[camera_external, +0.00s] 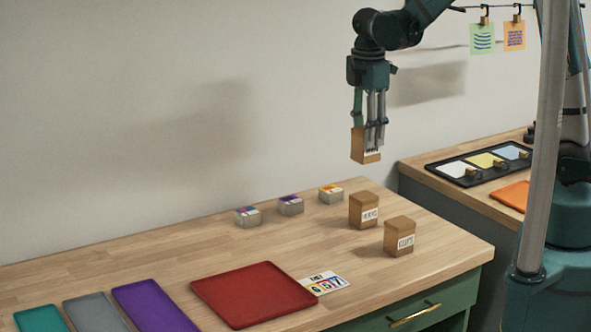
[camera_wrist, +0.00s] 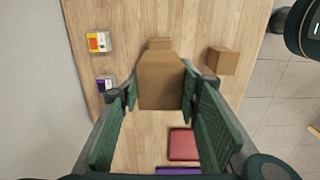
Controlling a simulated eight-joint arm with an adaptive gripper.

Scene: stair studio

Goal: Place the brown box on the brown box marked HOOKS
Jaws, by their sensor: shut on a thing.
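My gripper (camera_external: 372,143) is shut on a brown box (camera_external: 364,150) and holds it in the air, well above the table. The held box also shows between the fingers in the wrist view (camera_wrist: 161,82); its label is mostly hidden by a finger. A brown box with a small label that looks like HOOKS (camera_external: 360,202) stands on the table, below the held box. In the wrist view the held box partly covers a brown box (camera_wrist: 160,43). Another brown box, whose label looks like CLIPS (camera_external: 398,230), stands nearer the front right; it also shows in the wrist view (camera_wrist: 222,61).
Several small grey boxes with coloured tops (camera_external: 291,205) stand left of the brown boxes. A red tray (camera_external: 253,293), a number card (camera_external: 325,284) and a purple mat (camera_external: 152,307) lie towards the front left. A black tray (camera_external: 455,180) lies on the side bench.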

